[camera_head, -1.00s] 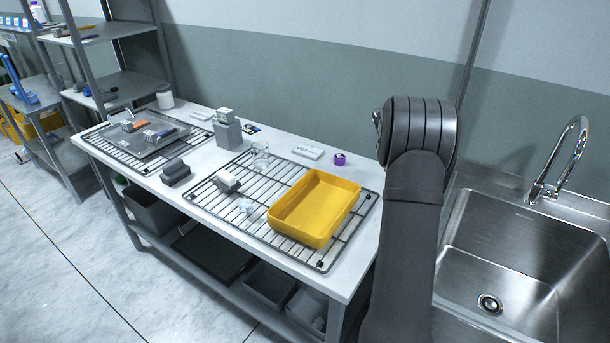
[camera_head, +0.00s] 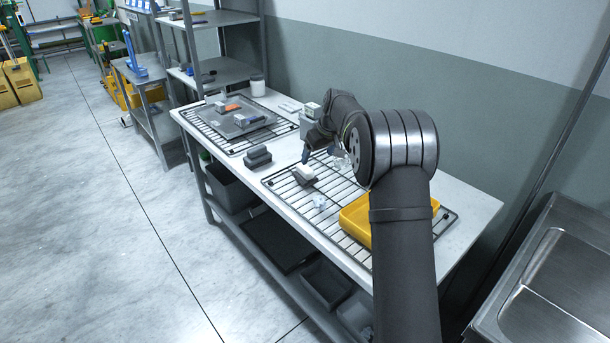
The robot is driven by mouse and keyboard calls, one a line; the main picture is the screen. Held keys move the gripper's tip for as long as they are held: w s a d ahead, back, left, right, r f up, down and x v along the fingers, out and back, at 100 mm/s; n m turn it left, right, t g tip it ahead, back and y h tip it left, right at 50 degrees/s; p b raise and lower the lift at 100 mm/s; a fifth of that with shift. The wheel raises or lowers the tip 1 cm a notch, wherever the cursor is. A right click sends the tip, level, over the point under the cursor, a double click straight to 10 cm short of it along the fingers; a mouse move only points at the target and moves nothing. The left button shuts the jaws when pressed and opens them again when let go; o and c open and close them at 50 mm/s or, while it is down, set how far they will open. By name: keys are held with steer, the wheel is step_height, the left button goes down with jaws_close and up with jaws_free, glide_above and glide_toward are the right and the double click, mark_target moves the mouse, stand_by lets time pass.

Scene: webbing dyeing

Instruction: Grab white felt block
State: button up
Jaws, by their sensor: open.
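A white block with a darker grey part (camera_head: 304,173), which looks like the white felt block, lies on the left part of the near wire rack (camera_head: 277,186). My gripper (camera_head: 312,152) is open, pointing down just above and behind the block. One dark finger shows clearly; the other is hard to make out. I see no contact with the block.
A yellow tray (camera_head: 357,221) stands on the rack at right, partly hidden by my arm. A crumpled clear piece (camera_head: 319,201) lies near the block. Dark grey blocks (camera_head: 257,156) sit left of the rack.

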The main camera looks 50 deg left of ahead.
mark_target(310, 172)
steer(key=x, duration=1.2)
steer(key=shift+a+f, duration=0.2)
steer(key=c, duration=1)
steer(key=shift+c, duration=0.5)
steer(key=shift+r, duration=0.15)
